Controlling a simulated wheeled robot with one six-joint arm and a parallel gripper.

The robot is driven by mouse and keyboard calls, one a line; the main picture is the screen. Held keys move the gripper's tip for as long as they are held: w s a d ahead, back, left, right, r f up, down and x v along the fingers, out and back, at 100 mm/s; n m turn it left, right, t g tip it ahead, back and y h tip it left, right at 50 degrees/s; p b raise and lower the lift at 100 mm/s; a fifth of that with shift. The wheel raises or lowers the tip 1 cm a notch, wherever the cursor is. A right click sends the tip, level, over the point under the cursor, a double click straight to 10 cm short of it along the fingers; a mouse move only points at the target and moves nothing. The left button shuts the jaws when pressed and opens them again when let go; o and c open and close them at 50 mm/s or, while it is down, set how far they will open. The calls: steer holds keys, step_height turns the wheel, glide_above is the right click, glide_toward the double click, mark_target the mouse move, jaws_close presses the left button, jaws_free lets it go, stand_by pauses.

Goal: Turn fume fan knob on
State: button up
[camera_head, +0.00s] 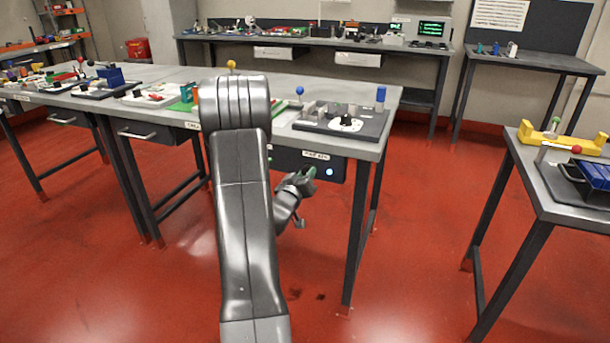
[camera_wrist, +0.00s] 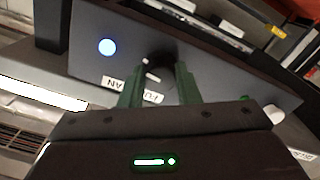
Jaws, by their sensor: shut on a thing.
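The fume fan panel is a dark box (camera_head: 285,160) under the right end of the long bench, with a white label (camera_head: 316,155) and a lit blue-white round light (camera_head: 330,171). The light also shows in the wrist view (camera_wrist: 107,46). The dark round knob (camera_wrist: 154,66) sits on the panel face in the wrist view, between my green fingertips. My gripper (camera_head: 309,174) is shut on the knob, and its fingers flank it in the wrist view (camera_wrist: 158,80). In the head view my gripper hides the knob. The label in the wrist view is partly covered by a finger.
A bench leg (camera_head: 357,235) stands right of my gripper. Another table (camera_head: 540,190) is at the right. Red floor between them is clear.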

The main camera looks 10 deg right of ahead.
steer(key=shift+n, duration=0.7)
steer(key=o, duration=1)
steer(key=shift+c, duration=0.2)
steer(key=shift+s, duration=0.1)
steer(key=v, duration=1.3)
steer(key=shift+s+a, duration=0.25)
steer(key=x, duration=1.4)
